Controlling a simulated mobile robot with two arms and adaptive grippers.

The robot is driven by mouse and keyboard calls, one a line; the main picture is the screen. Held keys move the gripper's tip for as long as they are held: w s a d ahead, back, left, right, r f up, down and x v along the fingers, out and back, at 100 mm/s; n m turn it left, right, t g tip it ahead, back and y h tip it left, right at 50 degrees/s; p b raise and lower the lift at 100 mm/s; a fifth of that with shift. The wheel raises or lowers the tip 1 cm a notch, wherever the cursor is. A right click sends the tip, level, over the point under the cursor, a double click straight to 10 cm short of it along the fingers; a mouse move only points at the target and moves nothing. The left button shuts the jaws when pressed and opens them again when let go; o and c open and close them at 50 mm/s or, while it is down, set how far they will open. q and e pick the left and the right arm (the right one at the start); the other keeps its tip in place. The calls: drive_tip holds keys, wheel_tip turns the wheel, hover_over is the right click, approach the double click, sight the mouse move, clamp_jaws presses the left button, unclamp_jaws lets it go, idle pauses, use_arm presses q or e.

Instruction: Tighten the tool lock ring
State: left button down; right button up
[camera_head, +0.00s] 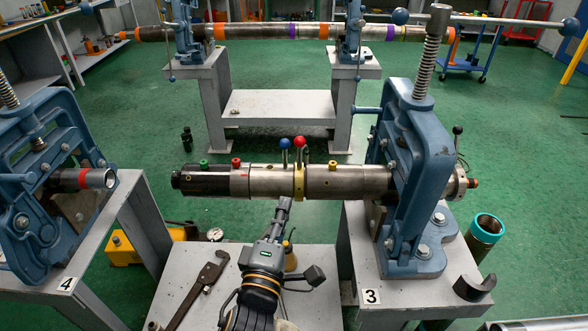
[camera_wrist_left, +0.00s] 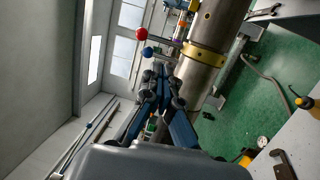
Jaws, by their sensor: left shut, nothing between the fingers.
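The tool is a long horizontal metal cylinder (camera_head: 345,181) clamped at its right in the blue vise on stand 3. A yellow lock ring (camera_head: 299,182) circles its middle. Levers with a blue ball (camera_head: 285,143) and a red ball (camera_head: 299,142) rise at the ring. My left gripper (camera_head: 286,201) points up toward the tool from the front, its tips just left of the ring. In the left wrist view, the fingers (camera_wrist_left: 163,77) are shut and empty, beside the cylinder and below the yellow ring (camera_wrist_left: 205,55). I cannot tell whether they touch the tool.
The blue vise (camera_head: 428,170) stands right of the ring. Another vise (camera_head: 45,190) with a red-banded pipe end stands at left.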

sight(299, 156)
use_arm(q)
drive_tip(key=p+x, duration=0.2)
drive_tip(key=x, duration=0.9)
drive_tip(key=shift+w+r, duration=0.1)
drive_tip(key=shift+w+d, duration=0.15)
drive_tip(key=shift+w, duration=0.3)
